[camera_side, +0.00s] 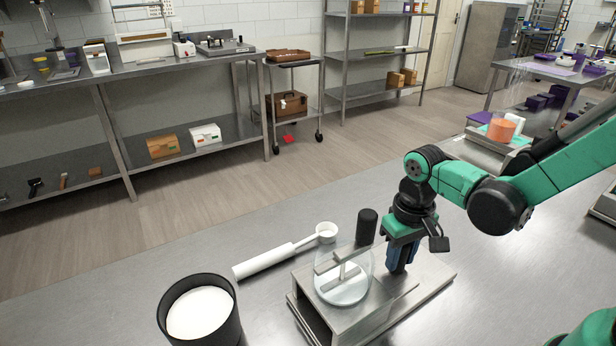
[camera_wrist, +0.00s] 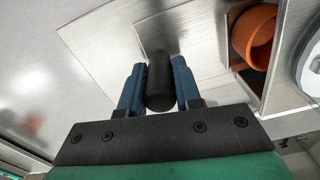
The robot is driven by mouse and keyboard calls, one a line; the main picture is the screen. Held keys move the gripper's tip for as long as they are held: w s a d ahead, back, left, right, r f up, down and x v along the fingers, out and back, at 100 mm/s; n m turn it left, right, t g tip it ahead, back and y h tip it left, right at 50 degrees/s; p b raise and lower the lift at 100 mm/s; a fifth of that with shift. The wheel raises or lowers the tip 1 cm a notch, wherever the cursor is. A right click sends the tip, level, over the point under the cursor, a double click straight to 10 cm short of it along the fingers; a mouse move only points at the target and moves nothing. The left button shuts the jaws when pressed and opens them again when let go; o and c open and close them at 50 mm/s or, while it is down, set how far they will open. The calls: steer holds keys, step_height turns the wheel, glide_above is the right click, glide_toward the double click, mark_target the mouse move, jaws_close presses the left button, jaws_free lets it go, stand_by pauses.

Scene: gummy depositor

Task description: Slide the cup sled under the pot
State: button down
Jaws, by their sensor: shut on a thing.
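My gripper (camera_side: 399,266) points down at the right side of the metal stand (camera_side: 388,305). In the wrist view its blue fingers (camera_wrist: 158,80) are shut on the black upright handle (camera_wrist: 159,72) of the cup sled. The sled's flat metal plate (camera_wrist: 190,30) lies beneath it. An orange cup (camera_wrist: 240,40) is to the right of the handle, at the stand's opening and partly hidden by its wall. The clear pot (camera_side: 344,287) sits on top of the stand, with a black knob (camera_side: 367,226) beside it. The side view hides the cup and the handle.
A white long-handled scoop (camera_side: 268,261) lies left of the stand. A black container (camera_side: 232,325) with white contents stands at the front left. A scale (camera_side: 478,152) with an orange item is at the back right. The steel table is clear left of and behind the scoop.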

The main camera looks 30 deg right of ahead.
steer(key=c, duration=0.6)
jaws_free()
steer(key=shift+r, duration=2.85)
